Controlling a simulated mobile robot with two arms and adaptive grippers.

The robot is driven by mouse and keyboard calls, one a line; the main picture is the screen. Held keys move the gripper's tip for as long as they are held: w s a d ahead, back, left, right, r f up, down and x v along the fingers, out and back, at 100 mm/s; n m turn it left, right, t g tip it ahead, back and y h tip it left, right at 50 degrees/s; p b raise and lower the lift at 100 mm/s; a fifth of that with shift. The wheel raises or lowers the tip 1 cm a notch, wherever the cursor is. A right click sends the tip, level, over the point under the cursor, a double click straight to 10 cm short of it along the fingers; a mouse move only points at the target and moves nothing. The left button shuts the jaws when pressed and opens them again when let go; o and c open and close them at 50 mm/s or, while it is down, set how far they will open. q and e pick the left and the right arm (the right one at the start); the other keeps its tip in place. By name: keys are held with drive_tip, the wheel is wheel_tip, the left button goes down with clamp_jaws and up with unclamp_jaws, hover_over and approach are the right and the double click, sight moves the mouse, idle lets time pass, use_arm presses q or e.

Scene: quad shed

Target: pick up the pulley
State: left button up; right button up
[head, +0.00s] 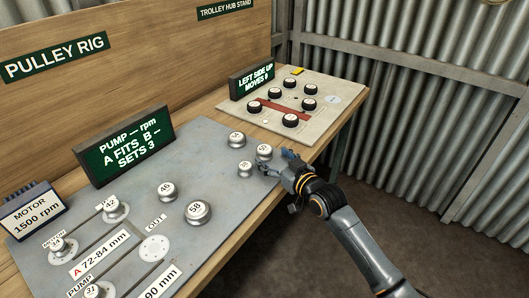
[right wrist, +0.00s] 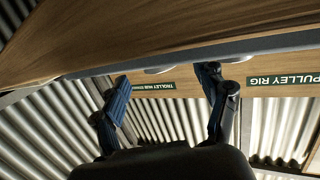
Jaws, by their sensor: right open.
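Several silver pulleys sit on the grey pulley board (head: 140,185). A small cluster at its right end includes a front pulley (head: 245,169), a right pulley (head: 264,152) and a back pulley (head: 237,140). A pulley marked 45 (head: 166,190) and a larger one marked 58 (head: 198,211) sit further left. My right gripper (head: 273,162) is open at the board's right edge, close beside the front and right pulleys; contact cannot be told. In the right wrist view its blue fingers (right wrist: 171,80) are apart with nothing clearly between them. My left gripper is out of view.
More pulleys (head: 116,210) sit at the board's left, near the motor box (head: 33,210). A green display (head: 125,146) stands behind the board. A trolley hub plate (head: 325,120) with several black-sided hubs lies at the back right. Open floor (head: 420,230) lies right of the bench.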

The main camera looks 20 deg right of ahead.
sight(269, 154)
drive_tip(key=shift+x, duration=1.55)
drive_tip(key=shift+s, duration=0.1)
drive_tip(key=shift+c, duration=0.4)
drive_tip(key=c, duration=1.2)
